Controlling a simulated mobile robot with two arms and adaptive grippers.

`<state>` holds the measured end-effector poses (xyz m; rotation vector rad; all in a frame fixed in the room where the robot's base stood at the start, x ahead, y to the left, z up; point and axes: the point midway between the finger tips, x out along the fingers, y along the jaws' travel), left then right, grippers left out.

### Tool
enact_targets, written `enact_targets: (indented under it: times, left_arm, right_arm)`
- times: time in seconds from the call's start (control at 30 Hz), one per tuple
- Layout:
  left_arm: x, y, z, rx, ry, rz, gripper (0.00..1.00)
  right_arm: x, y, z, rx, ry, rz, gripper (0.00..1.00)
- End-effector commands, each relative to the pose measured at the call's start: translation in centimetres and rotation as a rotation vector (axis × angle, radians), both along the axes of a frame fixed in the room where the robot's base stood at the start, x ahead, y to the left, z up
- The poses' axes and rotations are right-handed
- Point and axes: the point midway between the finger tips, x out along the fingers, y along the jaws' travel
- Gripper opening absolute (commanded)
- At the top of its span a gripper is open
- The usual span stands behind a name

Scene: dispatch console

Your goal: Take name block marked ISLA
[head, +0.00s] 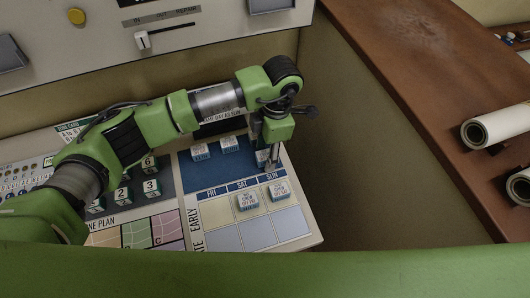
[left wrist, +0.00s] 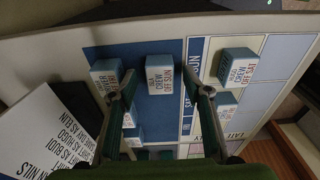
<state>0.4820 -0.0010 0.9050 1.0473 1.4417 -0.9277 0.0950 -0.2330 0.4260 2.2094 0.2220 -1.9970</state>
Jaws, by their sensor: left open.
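The name block that appears to read ISLA, CREW, OFF SUN (left wrist: 160,75) is white on top with blue sides. It stands on the dark blue panel, framed between the fingers of my left gripper (left wrist: 162,94) in the left wrist view. The fingers are apart and no contact with the block shows. In the head view my left gripper (head: 270,164) points down at the right end of the blue panel, and hides much of the block there.
Another block (left wrist: 106,76) stands close left of the ISLA block. A block ending OFF SAT (left wrist: 238,66) and one more (left wrist: 228,104) stand on the day grid. In the head view two blocks (head: 199,151) (head: 230,144) stand left of the gripper.

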Motion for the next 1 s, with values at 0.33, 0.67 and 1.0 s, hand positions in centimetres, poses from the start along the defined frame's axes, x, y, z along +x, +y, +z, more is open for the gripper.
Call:
enact_targets:
  times: [0.33,0.67,1.0]
  left_arm:
    - [0.0,0.1,-0.8,0.0,-0.001,0.0,0.4]
    - [0.0,0.1,-0.8,0.0,-0.001,0.0,0.07]
    - [0.1,0.1,0.4,0.0,-0.002,0.001,0.07]
  right_arm:
    - [-0.6,-0.1,0.2,-0.002,0.009,0.0,0.49]
    - [-0.6,-0.3,0.2,-0.004,0.01,0.001,0.49]
    - [-0.6,-0.3,-0.2,-0.004,0.01,0.001,0.49]
